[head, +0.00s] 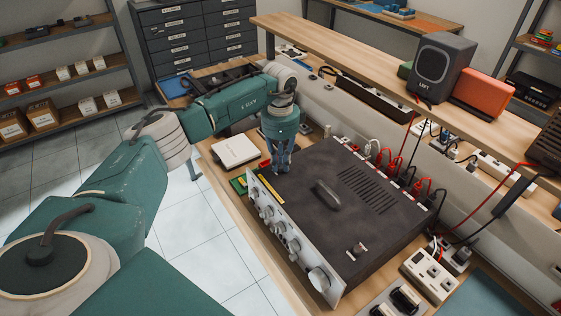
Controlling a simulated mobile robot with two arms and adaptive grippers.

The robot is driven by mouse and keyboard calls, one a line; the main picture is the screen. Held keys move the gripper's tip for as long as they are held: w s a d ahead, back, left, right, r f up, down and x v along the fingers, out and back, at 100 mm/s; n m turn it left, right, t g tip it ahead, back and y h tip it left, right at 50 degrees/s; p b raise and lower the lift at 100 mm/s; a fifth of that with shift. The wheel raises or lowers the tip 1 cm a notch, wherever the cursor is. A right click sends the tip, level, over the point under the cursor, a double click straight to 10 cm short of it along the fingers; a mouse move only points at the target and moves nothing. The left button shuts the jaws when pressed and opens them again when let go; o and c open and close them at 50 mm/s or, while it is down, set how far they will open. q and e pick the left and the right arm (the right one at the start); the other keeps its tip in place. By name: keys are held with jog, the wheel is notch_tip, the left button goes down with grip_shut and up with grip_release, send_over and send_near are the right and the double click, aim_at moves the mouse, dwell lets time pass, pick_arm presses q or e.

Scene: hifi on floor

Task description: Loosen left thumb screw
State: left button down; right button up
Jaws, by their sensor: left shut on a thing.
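The hi-fi amplifier (310,215) sits on the wooden bench, with a dark top cover and a silver front panel (290,240) carrying several knobs. My left gripper (278,168) points straight down at the left end of the cover. Its fingers are shut around the left thumb screw, which is mostly hidden between the fingertips. The right thumb screw (358,249) stands on the cover near the front right corner. A dark raised handle (327,194) lies on the cover between them. My right gripper is not in view.
Red and black cables (405,160) run along the amplifier's rear edge. A white box (235,151) lies left of the amplifier. A raised shelf holds a speaker marked LEFT (441,66) and an orange box (482,95). A white socket unit (430,275) lies at the right.

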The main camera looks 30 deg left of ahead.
aim_at(280, 166)
pick_arm(q)
jog(key=c, duration=1.6)
grip_release()
jog(key=shift+c, duration=0.2)
notch_tip(280, 166, up, 12)
